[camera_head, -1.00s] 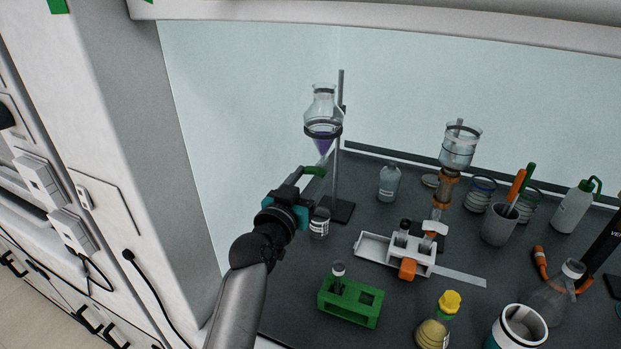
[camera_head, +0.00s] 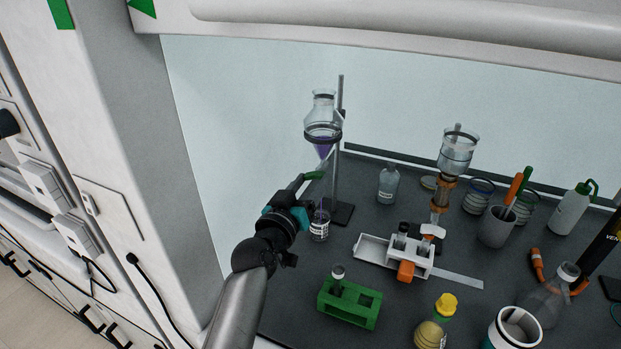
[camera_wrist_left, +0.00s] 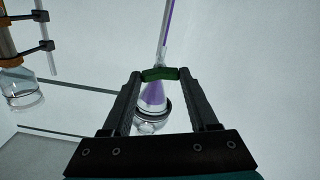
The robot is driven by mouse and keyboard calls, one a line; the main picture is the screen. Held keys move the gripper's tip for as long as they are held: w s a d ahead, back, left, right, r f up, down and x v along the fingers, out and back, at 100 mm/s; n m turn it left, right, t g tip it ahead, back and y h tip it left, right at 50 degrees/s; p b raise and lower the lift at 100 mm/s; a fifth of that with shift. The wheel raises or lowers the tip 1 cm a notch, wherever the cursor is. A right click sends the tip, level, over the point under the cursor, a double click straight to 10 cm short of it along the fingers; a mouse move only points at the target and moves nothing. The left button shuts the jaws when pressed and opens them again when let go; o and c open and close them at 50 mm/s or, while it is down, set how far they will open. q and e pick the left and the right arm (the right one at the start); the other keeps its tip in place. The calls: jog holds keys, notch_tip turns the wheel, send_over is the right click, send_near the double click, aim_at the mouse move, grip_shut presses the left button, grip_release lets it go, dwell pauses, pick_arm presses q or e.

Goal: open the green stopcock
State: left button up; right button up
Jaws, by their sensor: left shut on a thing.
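The separatory funnel (camera_head: 323,127) with purple liquid hangs in a ring on a stand at the back left of the bench. Its green stopcock (camera_head: 314,176) sits on the stem below the bulb. My left gripper (camera_head: 308,178) is shut on the stopcock. In the left wrist view, the two fingers press the ends of the green handle (camera_wrist_left: 159,74), with the funnel bulb (camera_wrist_left: 152,97) behind it. Purple liquid shows in the stem (camera_wrist_left: 167,28) past the stopcock. A small labelled bottle (camera_head: 320,230) stands below the stem, with purple at its mouth. My right gripper is out of view.
The stand's rod (camera_head: 337,150) is close to the right of my gripper. A green rack (camera_head: 349,312), a white tray holder (camera_head: 375,246) and a second glass setup (camera_head: 456,150) stand to the right. The hood's side wall is on the left.

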pick_arm(q)
jog(key=n+p, duration=0.1)
jog(key=n, duration=0.2)
jog(key=n+p, duration=0.1)
jog(key=n, duration=0.2)
jog(key=shift+n, duration=0.3)
jog(key=n+p, duration=0.1)
jog(key=n, duration=0.2)
jog(key=shift+n, duration=1.9)
jog(key=o, duration=1.4)
